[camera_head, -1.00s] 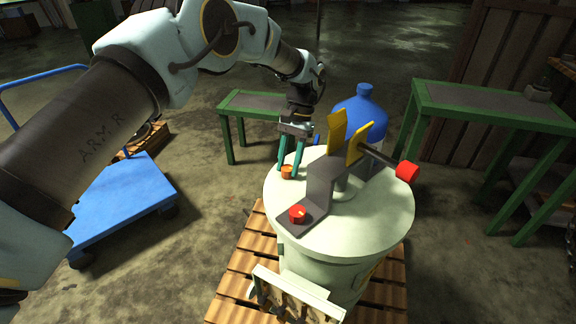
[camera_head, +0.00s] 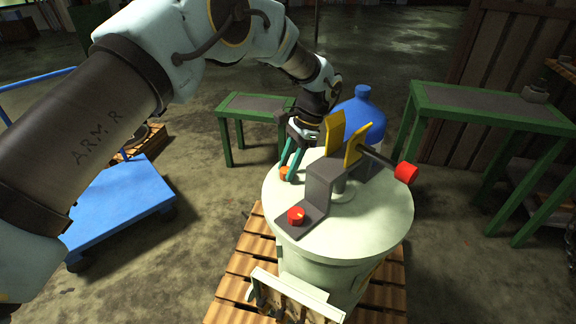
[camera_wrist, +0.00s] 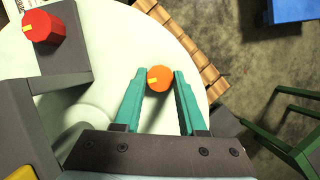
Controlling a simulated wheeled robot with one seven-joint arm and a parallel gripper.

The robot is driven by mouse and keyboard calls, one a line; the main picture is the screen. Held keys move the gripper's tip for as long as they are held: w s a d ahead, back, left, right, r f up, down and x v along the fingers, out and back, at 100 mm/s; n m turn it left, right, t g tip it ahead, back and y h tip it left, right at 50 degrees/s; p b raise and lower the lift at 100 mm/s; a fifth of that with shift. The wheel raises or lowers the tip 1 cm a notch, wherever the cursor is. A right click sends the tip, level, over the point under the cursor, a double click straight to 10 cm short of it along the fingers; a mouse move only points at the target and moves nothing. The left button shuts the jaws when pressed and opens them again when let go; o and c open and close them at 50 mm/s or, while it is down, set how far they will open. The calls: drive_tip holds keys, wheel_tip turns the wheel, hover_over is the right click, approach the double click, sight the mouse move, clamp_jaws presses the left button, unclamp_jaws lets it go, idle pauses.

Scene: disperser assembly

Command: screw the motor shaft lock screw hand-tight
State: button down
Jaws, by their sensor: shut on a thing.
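An orange knob-like screw (camera_head: 285,173) with a yellow mark stands at the left edge of the pale round lid (camera_head: 385,215). My gripper (camera_head: 287,166) points down at it, with its teal fingers shut on the orange screw. In the wrist view the orange screw (camera_wrist: 159,79) sits between the two fingertips (camera_wrist: 161,73). A red knob (camera_head: 297,215) with a yellow mark sits on the foot of the grey bracket (camera_head: 322,186); it also shows in the wrist view (camera_wrist: 43,27). Another red knob (camera_head: 406,173) caps a dark rod. Which knob is the motor shaft lock screw is not labelled.
Yellow plates (camera_head: 335,132) and the grey bracket rise close to the right of my gripper. A blue bottle (camera_head: 362,112) stands behind. The vessel rests on a wooden pallet (camera_head: 232,287). Green tables (camera_head: 490,115) and a blue cart (camera_head: 118,205) stand around.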

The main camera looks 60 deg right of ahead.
idle(0.3)
drive_tip(key=shift+c, duration=2.3)
unclamp_jaws()
drive_tip(key=b+v, duration=0.1)
drive_tip(key=v, duration=0.9)
drive_tip(key=shift+d+r, duration=0.2)
drive_tip(key=shift+r, duration=0.15)
